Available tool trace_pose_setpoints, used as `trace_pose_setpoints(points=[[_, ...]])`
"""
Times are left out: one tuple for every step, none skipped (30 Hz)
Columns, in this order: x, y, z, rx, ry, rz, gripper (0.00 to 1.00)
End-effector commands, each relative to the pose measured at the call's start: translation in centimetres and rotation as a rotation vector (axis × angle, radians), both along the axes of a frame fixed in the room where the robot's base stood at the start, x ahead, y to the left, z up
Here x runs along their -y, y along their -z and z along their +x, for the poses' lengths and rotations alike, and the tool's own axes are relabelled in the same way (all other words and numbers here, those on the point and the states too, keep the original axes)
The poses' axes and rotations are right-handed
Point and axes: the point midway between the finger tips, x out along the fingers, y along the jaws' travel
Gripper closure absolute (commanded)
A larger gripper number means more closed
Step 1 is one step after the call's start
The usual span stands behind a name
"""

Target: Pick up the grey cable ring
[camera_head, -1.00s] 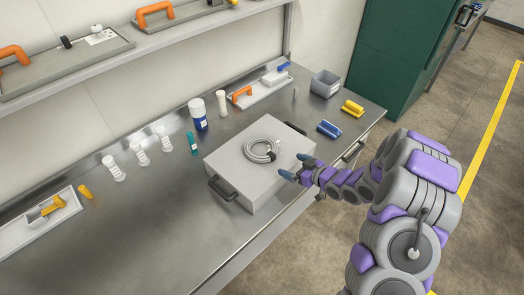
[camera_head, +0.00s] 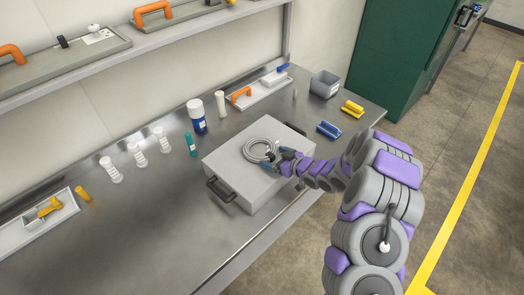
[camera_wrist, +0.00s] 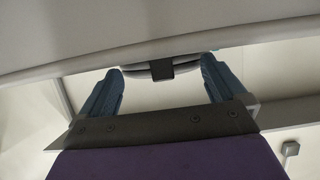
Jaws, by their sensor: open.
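The grey cable ring (camera_head: 249,152) lies coiled flat on top of a light grey case (camera_head: 236,178) with dark side handles. My gripper (camera_head: 278,160) is open at the ring's right side, its blue fingertips close to the ring's edge. In the head view the fingers hide part of that edge, and I cannot tell whether they touch it. In the wrist view the two fingers of my gripper (camera_wrist: 160,67) stand wide apart. A grey curved piece with a dark band, apparently part of the ring (camera_wrist: 160,70), shows between them.
The case stands on a steel bench (camera_head: 150,232). Behind it are a blue-and-white bottle (camera_head: 198,118) and a cream cylinder (camera_head: 221,104). Blue (camera_head: 329,130) and yellow (camera_head: 352,109) items lie to the right. A shelf (camera_head: 130,48) runs above the bench's back.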

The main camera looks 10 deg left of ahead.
Motion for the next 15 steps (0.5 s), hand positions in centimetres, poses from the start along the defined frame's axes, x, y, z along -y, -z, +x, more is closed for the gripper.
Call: trace_pose_setpoints(points=[[-0.03,0.0,0.0,0.0,0.0,0.0,0.02],[-0.02,-0.01,-0.01,0.0,0.0,0.0,0.02],[0.0,-0.01,-0.01,-0.001,0.0,0.001,0.02],[0.0,-0.01,-0.01,-0.001,0.0,0.001,0.02],[0.0,-0.01,-0.01,-0.001,0.0,0.001,0.02],[0.01,-0.01,-0.01,-0.001,0.0,0.001,0.06],[0.01,-0.01,-0.01,-0.001,0.0,0.001,0.09],[0.02,0.0,-0.01,-0.001,0.0,0.001,0.12],[0.02,0.01,-0.02,-0.001,0.0,0.001,0.16],[0.02,0.01,-0.02,-0.001,0.0,0.001,0.19],[0.01,0.01,-0.02,-0.001,0.0,0.001,0.21],[0.03,0.02,-0.02,-0.001,0.0,0.001,0.25],[0.05,0.02,-0.03,-0.001,0.001,0.001,0.28],[0.07,0.02,-0.03,-0.001,0.001,0.001,0.31],[0.09,0.03,-0.02,-0.001,0.001,0.001,0.35]])
